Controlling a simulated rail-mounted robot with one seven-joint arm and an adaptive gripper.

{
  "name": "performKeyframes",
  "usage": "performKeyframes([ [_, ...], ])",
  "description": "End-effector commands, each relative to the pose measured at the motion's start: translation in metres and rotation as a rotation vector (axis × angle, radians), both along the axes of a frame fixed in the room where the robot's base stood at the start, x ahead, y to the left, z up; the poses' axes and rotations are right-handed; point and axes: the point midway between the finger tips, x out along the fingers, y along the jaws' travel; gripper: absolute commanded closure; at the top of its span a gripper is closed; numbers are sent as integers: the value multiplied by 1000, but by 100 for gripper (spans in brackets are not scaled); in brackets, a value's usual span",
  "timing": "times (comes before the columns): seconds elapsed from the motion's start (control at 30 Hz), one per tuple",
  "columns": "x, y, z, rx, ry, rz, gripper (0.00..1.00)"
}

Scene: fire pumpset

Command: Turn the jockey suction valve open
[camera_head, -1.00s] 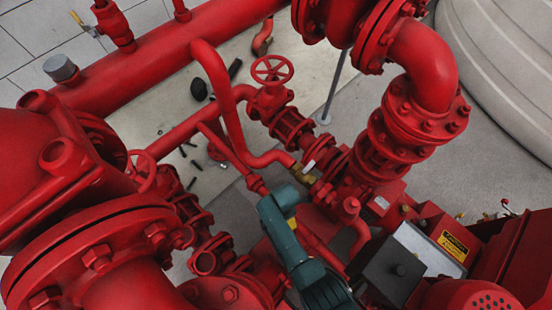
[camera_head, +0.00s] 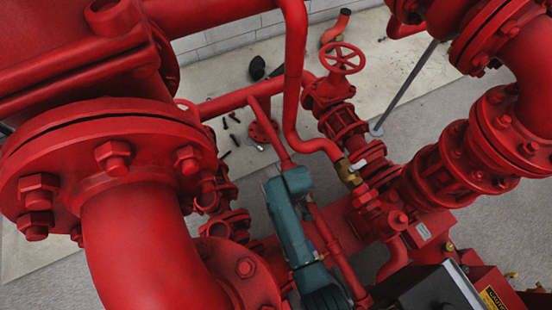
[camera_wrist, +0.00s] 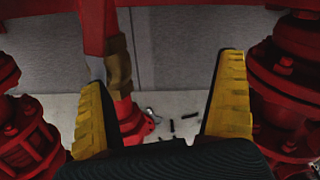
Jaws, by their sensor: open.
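My gripper (camera_wrist: 164,70) is open in the wrist view, with yellow ribbed fingers on both sides and nothing between their tips. A brass fitting with a pale lever (camera_wrist: 118,65) sits on a red vertical pipe, just beyond and inside the left finger; contact cannot be told. A brass fitting with a pale lever (camera_head: 350,170) also shows in the head view, right of my teal arm. A red handwheel (camera_head: 343,58) stands upper right of the arm. No label shows which is the jockey suction valve. My gripper's fingers are hidden in the head view.
A large flanged red pipe (camera_head: 140,235) fills the left. A thin red pipe (camera_head: 294,80) bends down close to my arm. Flanged pipework (camera_wrist: 285,70) stands close to the right finger. Small dark parts (camera_head: 228,128) lie on the floor.

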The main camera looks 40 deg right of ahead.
Motion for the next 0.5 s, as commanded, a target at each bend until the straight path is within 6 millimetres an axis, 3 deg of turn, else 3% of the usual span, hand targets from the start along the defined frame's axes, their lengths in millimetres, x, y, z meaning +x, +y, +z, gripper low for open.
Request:
performKeyframes([
  [0.03, 6, -1, -11, -2, -5, -56, 0],
  [0.17, 16, -3, -11, -1, -3, -211, 0],
  [0.23, 17, -4, 20, -1, -3, -237, 0],
  [0.5, 16, -3, 81, 0, -1, -233, 0],
])
